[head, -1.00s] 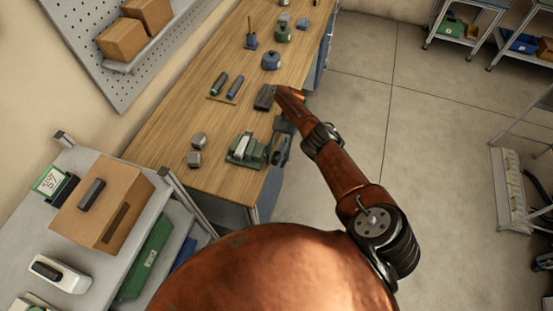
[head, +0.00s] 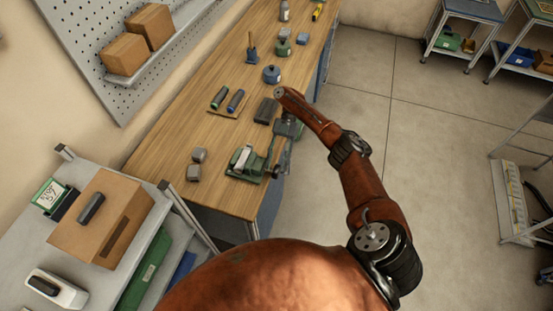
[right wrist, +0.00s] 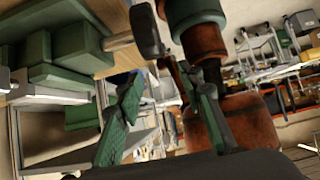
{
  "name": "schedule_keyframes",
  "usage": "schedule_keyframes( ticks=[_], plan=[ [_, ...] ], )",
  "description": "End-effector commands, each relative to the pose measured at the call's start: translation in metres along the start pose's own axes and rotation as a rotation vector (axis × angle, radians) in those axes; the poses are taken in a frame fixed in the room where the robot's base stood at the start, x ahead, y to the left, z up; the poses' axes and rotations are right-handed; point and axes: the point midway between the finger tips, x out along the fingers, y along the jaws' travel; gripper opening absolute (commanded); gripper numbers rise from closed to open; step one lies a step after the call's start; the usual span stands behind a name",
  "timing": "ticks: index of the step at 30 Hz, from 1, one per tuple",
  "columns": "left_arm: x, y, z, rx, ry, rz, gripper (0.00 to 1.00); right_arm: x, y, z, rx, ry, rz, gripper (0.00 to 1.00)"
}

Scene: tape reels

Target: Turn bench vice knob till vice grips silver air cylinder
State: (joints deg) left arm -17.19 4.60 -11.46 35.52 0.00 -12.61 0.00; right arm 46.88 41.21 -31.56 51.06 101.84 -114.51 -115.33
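The green bench vice (head: 236,173) stands near the front edge of the wooden bench. The silver air cylinder (head: 243,158) lies between its jaws; whether they press on it I cannot tell. My right gripper (head: 281,158) is at the right side of the vice, by its knob end, partly hidden by my arm. In the right wrist view, the vice (right wrist: 68,48) is at upper left and its dark knob (right wrist: 147,30) is at the top centre. The fingers of my right gripper (right wrist: 162,82) are spread apart below the knob, with nothing seen between them. My left gripper is not in view.
Two grey blocks (head: 196,164) stand left of the vice. A cart with a cardboard box (head: 100,217) stands at lower left.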

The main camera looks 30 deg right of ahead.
Motion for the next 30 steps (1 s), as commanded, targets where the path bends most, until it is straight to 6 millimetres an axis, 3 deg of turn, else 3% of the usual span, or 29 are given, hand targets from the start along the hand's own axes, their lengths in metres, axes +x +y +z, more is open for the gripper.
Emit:
schedule_keyframes(
  ticks=[9, 26, 30],
  plan=[
    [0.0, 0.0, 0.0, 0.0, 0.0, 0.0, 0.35, -0.021, -0.001, -0.027, 0.001, -0.003, -0.001, 0.35],
    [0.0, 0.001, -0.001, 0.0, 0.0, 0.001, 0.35, -0.021, -0.001, -0.028, 0.001, -0.001, -0.001, 0.35],
    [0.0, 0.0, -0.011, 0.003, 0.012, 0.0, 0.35, -0.022, -0.003, -0.028, 0.004, -0.001, 0.003, 0.35]
  ],
)
